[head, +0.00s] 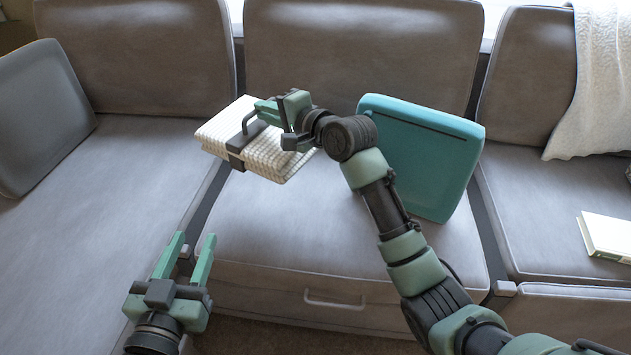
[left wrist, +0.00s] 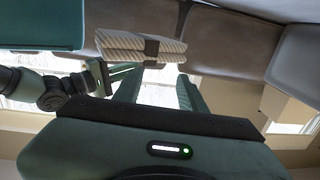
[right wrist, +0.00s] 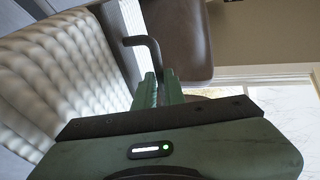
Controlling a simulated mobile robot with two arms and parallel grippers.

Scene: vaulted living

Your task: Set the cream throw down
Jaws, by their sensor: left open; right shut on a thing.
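The cream throw (head: 258,150) is a folded, ribbed bundle with a dark strap (head: 236,160) and a dark handle. It is over the back left of the middle sofa seat (head: 300,225); I cannot tell whether it touches the seat. My right gripper (head: 265,112) is shut on the handle (right wrist: 143,42), with the throw (right wrist: 60,80) hanging beside it in the right wrist view. The throw also shows in the left wrist view (left wrist: 125,48). My left gripper (head: 193,250) is open and empty, low in front of the sofa, apart from the throw.
A teal cushion (head: 420,155) leans on the right of the middle seat, behind my right arm. A grey cushion (head: 40,115) is at far left. A book (head: 607,236) and a draped white blanket (head: 600,80) are at right. The middle seat's front is clear.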

